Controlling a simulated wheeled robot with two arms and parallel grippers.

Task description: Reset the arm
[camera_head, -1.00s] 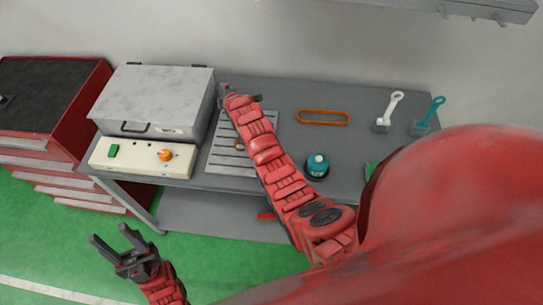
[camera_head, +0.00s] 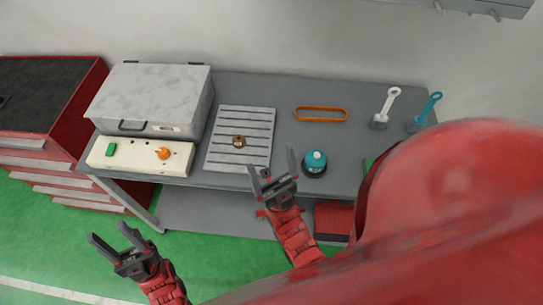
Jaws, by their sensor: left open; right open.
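My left gripper (camera_head: 112,240) is open and empty at the lower left, over the green floor in front of the table. My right gripper (camera_head: 271,168) is open and empty near the table's front edge, between the slotted grey plate and the teal-topped round item. My red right arm (camera_head: 293,236) reaches up from the bottom of the view. Neither gripper touches any object that I can see.
On the grey table (camera_head: 290,92) are a white box machine (camera_head: 152,95), a slotted plate (camera_head: 245,122) with a small copper part (camera_head: 239,142), a teal-topped round item (camera_head: 315,163), an orange ring (camera_head: 320,107), and white (camera_head: 386,109) and teal (camera_head: 425,112) tools. A red cabinet (camera_head: 78,118) stands left.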

